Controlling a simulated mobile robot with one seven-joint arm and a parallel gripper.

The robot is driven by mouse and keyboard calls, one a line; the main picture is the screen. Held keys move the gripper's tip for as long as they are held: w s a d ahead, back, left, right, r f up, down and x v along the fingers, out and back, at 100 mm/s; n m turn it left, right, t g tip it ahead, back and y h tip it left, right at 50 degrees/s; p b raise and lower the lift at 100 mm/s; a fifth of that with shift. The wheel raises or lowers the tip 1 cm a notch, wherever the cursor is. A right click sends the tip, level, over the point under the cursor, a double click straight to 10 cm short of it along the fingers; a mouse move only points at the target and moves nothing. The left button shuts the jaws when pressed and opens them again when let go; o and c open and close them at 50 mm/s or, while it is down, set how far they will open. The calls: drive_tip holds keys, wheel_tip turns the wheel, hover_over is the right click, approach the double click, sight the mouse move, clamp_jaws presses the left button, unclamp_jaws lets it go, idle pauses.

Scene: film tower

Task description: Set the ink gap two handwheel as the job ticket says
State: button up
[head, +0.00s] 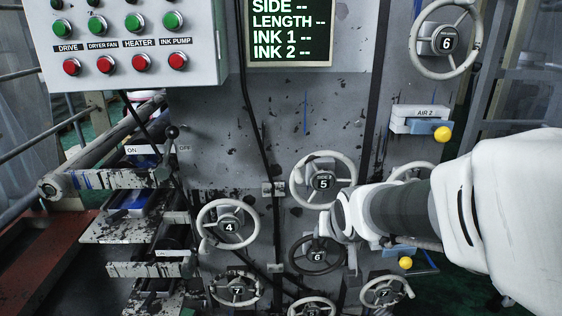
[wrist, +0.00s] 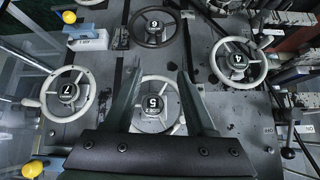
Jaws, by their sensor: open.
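Several numbered handwheels sit on the grey machine panel. The small captions above their numbers are too small to read, so I cannot tell which is ink gap two. A pale wheel at 5 (head: 323,181) is near the panel's middle and also shows in the wrist view (wrist: 153,103). A dark wheel at 6 (head: 317,256) is below it, and a pale wheel at 4 (head: 228,226) is to its left. The display (head: 290,30) reads INK 1 -- and INK 2 --. My gripper (wrist: 158,72) is open and empty, its fingers either side of wheel 5 in that view.
Other pale wheels are a 6 (head: 444,40) at upper right and 7s (head: 236,289) (head: 384,292) low down. Yellow knobs (head: 442,134) stick out at right, and a control box (head: 135,45) with green and red buttons hangs at upper left. Ink-splashed ledges (head: 125,230) jut out at left.

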drive_tip(key=w+d+f+b, duration=0.1)
drive_tip(key=w+d+f, duration=0.1)
drive_tip(key=f, duration=0.3)
drive_tip(key=w+d+f, duration=0.1)
drive_tip(key=d+f, duration=0.1)
drive_tip(key=f, duration=0.4)
drive_tip(key=m+t+y+b, duration=0.3)
drive_tip(key=m+t+y, duration=0.2)
drive_tip(key=t, duration=0.1)
approach(313, 242)
drive_tip(key=b+x, duration=0.1)
drive_tip(key=x, duration=0.3)
drive_tip(key=b+x, duration=0.1)
drive_tip(key=x, duration=0.3)
drive_tip(key=f+b+x, duration=0.1)
drive_tip(key=b+x, duration=0.1)
drive_tip(key=x, duration=0.2)
drive_tip(key=shift+w+d, duration=0.1)
drive_tip(key=shift+d, duration=0.15)
drive_tip(key=shift+c, duration=0.2)
clamp_jaws()
drive_tip(key=shift+d+f+h, duration=0.15)
drive_tip(key=shift+d+h, duration=0.1)
drive_tip(key=shift+h, duration=0.15)
